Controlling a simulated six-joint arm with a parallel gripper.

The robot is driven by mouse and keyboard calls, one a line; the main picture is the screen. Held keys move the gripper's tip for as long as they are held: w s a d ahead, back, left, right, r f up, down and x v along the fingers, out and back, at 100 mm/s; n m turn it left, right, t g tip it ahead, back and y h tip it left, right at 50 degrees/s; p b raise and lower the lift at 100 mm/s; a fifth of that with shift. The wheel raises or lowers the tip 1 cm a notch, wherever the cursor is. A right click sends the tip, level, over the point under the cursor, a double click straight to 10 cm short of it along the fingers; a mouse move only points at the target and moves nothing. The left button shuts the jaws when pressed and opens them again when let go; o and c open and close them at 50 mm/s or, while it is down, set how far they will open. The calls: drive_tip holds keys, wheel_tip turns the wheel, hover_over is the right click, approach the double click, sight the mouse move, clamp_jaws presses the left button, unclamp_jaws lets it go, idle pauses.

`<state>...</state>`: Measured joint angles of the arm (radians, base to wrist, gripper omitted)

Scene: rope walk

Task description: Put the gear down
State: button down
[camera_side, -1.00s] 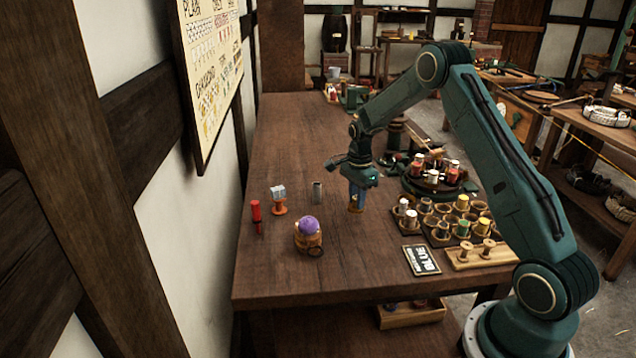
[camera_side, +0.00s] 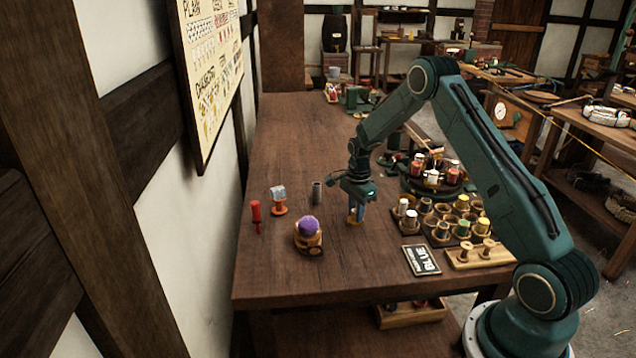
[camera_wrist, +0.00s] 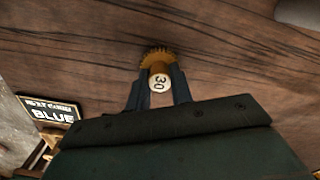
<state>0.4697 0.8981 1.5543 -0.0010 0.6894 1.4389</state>
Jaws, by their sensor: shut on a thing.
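The gear (camera_wrist: 155,57) is a small brass-coloured toothed wheel with a hub marked "30", seen in the wrist view. My gripper (camera_wrist: 159,90) is shut on it, one finger on each side of the hub. In the side view the gear (camera_side: 352,217) shows small below my gripper (camera_side: 355,206), low over the middle of the wooden table (camera_side: 290,145). I cannot tell whether it touches the tabletop.
Left of my gripper are a wooden holder with a purple ball (camera_side: 309,226), a red tool (camera_side: 256,215), an orange stand (camera_side: 279,205) and a grey cylinder (camera_side: 317,192). Spool trays and a "BLUE" card (camera_side: 422,260) lie right. Bare table surrounds the gear.

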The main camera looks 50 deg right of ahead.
drive_tip(key=c, duration=1.2)
unclamp_jaws()
drive_tip(key=shift+c, duration=0.2)
drive_tip(key=shift+r, duration=0.1)
wheel_tip(320, 180, up, 12)
drive_tip(key=shift+r, duration=0.1)
